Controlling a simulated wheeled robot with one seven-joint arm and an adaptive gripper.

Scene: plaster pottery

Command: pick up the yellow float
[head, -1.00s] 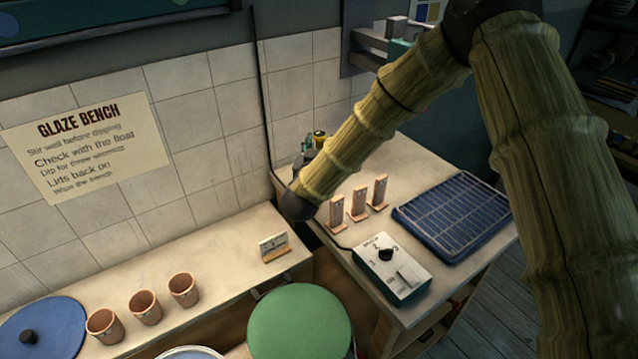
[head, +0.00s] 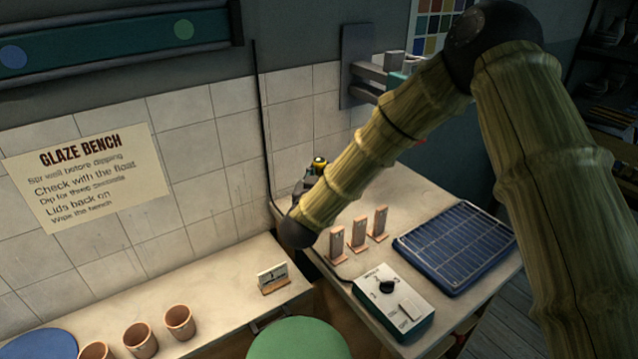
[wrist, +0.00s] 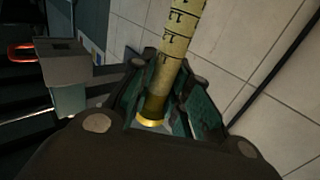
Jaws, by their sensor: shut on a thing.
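The yellow float shows in the wrist view (wrist: 172,62) as a pale yellow stem with dark scale marks and a brighter yellow end. My gripper (wrist: 165,112) is shut on it near that end, with a dark green finger on each side. In the head view my gripper (head: 304,186) is small and partly hidden behind my arm, at the back of the right-hand bench. A bit of the yellow float (head: 319,163) shows just above it. The far end of the stem runs out of the wrist view.
On the right bench (head: 420,188) stand three clay test tiles (head: 358,234), a control box (head: 392,300) and a blue ribbed tray (head: 457,247). A small card stand (head: 272,279) and terracotta cups (head: 179,321) stand on the left bench. A tiled wall is close behind my gripper.

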